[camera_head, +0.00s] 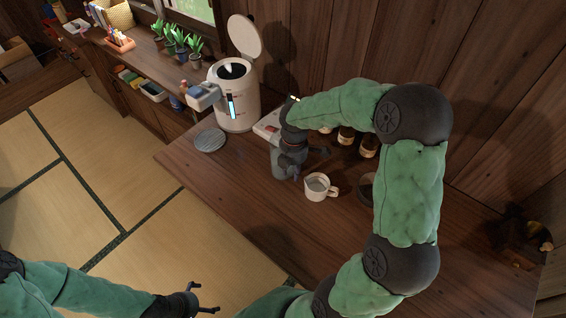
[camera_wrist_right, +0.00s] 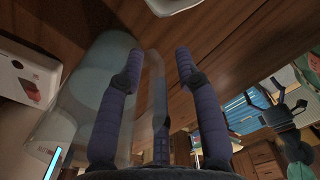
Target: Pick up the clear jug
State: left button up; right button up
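The clear jug (camera_head: 279,164) stands on the wooden table, a faint grey shape partly covered by my right gripper in the head view. In the right wrist view the see-through jug (camera_wrist_right: 88,85) fills the left side, and its clear handle (camera_wrist_right: 156,80) runs between my fingers. My right gripper (camera_head: 297,160) is at the jug; its fingers (camera_wrist_right: 158,65) look straight and spread around the handle, with gaps to it. My left gripper (camera_head: 213,297) is open and empty, low over the tatami, away from the table.
A white mug (camera_head: 318,188) stands just right of the jug. Jars (camera_head: 346,136) stand behind. The table's front left is clear.

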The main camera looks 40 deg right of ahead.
jog(key=shift+f, duration=0.15)
grip_shut()
dwell(0.4)
